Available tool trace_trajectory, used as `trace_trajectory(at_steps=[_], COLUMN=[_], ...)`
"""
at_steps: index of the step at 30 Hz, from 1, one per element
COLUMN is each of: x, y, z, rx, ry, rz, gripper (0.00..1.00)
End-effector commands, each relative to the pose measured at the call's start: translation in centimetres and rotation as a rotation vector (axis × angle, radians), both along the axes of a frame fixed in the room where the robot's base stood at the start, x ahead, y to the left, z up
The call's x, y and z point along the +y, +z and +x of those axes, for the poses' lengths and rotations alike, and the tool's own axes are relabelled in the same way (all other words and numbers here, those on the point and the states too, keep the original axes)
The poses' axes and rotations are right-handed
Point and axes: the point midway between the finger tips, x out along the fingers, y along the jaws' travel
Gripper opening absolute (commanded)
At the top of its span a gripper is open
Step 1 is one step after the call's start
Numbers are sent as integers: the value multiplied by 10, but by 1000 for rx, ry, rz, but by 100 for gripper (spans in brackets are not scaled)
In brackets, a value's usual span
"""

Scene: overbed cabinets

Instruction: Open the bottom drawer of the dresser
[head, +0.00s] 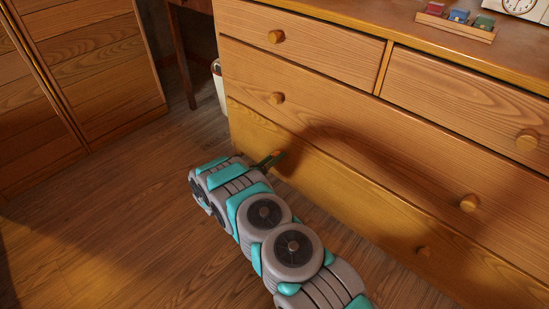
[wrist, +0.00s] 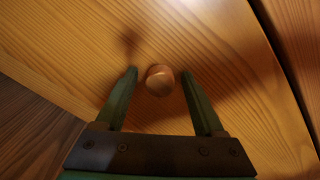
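The wooden dresser fills the right of the head view, with its bottom drawer (head: 345,208) lowest and flush with the front. One round knob (head: 424,251) of that drawer shows at the right, in shadow. In the wrist view a round wooden knob (wrist: 160,80) stands on a drawer front (wrist: 70,50). My gripper (wrist: 160,75) is open, with one green finger on each side of the knob and a gap on both sides. In the head view my gripper (head: 272,160) is at the left part of the bottom drawer; the knob there is hidden.
Upper drawers with knobs (head: 277,98) are above. A slatted wooden cabinet (head: 90,60) is at the left. The wooden floor (head: 110,220) in front is clear.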

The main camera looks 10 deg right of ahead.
Motion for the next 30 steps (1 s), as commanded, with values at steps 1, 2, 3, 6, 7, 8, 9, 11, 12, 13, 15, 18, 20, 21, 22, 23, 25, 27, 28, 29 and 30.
trace_trajectory(at_steps=[1,2,3,6,7,8,9,11,12,13,15,18,20,21,22,23,25,27,28,29,30], x=[0,0,0,0,0,0,0,0,0,0,0,0,0,0,0,0,0,0,0,0,0], y=[0,0,0,0,0,0,0,0,0,0,0,0,0,0,0,0,0,0,0,0,0], z=[0,0,0,0,0,0,0,0,0,0,0,0,0,0,0,0,0,0,0,0,0], rx=[0,0,0,0,0,0,0,0,0,0,0,0,0,0,0,0,0,0,0,0,0], ry=[0,0,0,0,0,0,0,0,0,0,0,0,0,0,0,0,0,0,0,0,0], rz=[0,0,0,0,0,0,0,0,0,0,0,0,0,0,0,0,0,0,0,0,0], gripper=[64,60,56,44,41,38,33,26,22,19,11,0,0,0,0,0,0,0,0,0,0])
